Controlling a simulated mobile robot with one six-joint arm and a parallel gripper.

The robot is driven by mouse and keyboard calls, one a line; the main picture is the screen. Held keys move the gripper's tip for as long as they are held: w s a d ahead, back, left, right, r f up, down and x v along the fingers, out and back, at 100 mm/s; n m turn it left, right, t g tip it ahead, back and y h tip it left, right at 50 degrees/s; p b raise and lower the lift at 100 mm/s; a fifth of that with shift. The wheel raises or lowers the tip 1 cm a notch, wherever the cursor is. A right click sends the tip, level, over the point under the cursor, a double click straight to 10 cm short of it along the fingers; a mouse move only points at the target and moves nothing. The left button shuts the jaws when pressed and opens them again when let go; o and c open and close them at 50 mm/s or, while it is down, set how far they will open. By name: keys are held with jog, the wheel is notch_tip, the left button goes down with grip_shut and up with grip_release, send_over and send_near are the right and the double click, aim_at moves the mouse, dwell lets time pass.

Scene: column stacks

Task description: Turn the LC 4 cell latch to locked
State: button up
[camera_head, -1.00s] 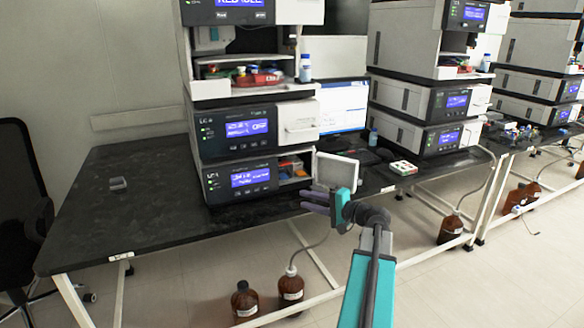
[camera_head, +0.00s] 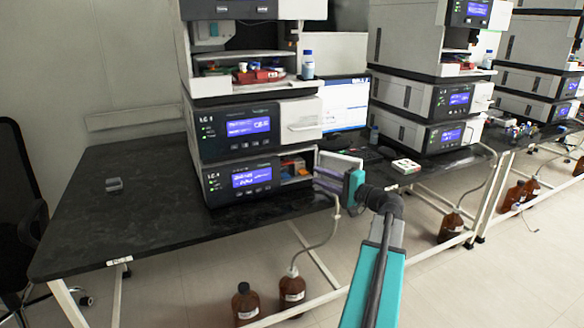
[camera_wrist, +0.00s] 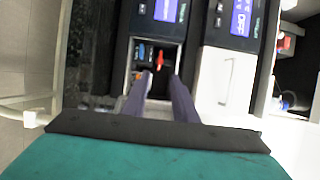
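The nearest stack has two lower modules with blue screens; its small label is too blurred to read surely. The lowest module (camera_head: 222,192) has an open bay (camera_wrist: 170,52) at its right end, with its pale door panel (camera_head: 342,160) swung outward. Inside the bay a small red part (camera_wrist: 158,61), possibly the latch, shows above orange and blue parts; its turned position is unclear. My gripper (camera_head: 318,180) is in front of the bay, fingers toward it. In the wrist view the two purple fingers (camera_wrist: 161,80) are apart with nothing between them, below the red part.
The upper module's white front panel (camera_wrist: 224,80) is right of the bay in the wrist view. A white-topped rack (camera_head: 406,166) and another stack (camera_head: 425,101) stand to the right. Brown bottles (camera_head: 292,290) stand on the floor. The black bench's left side (camera_head: 130,215) is mostly clear.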

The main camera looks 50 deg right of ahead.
aim_at(289, 164)
jog(key=w, duration=1.3)
